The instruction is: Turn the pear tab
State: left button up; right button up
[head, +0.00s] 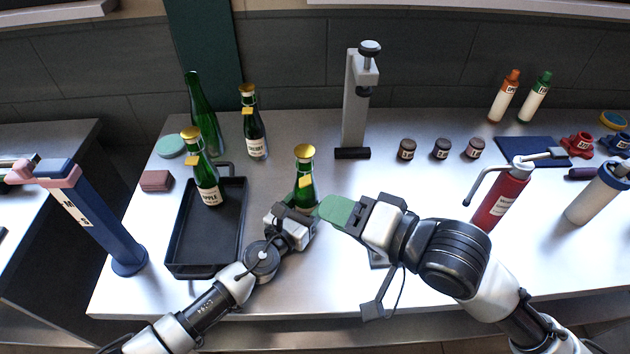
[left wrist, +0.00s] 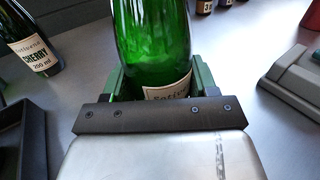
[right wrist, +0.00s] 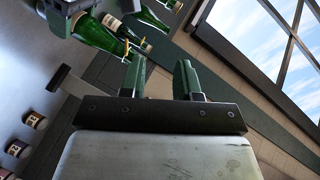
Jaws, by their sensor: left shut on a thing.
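A green bottle (head: 305,192) with a gold foil cap and a yellow tab (head: 306,182) stands upright right of the black tray. My left gripper (head: 297,211) is shut around its lower body; the bottle also shows in the left wrist view (left wrist: 153,45). Its label (left wrist: 168,88) is partly hidden by the gripper, so I cannot read the flavour. My right gripper (head: 328,209) is just right of this bottle, below its cap. In the right wrist view its green fingers (right wrist: 160,82) stand apart with nothing between them.
An APPLE bottle (head: 207,190) stands at the black tray (head: 220,247). A CHERRY bottle (head: 256,140) and an uncapped green bottle (head: 203,115) stand behind. A grey press (head: 356,110) is behind the held bottle. Small jars (head: 441,149) and a red cylinder (head: 502,196) are to the right.

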aim_at(305, 181)
jog(key=w+d+m+t+h, duration=0.1)
jog(key=w+d+m+h, duration=0.1)
jog(key=d+m+h, duration=0.15)
jog(key=x, duration=1.2)
jog(key=shift+f+n, duration=0.2)
jog(key=shift+n, duration=0.15)
jog(key=shift+s+d, duration=0.15)
jog(key=shift+y, duration=0.25)
grip_shut()
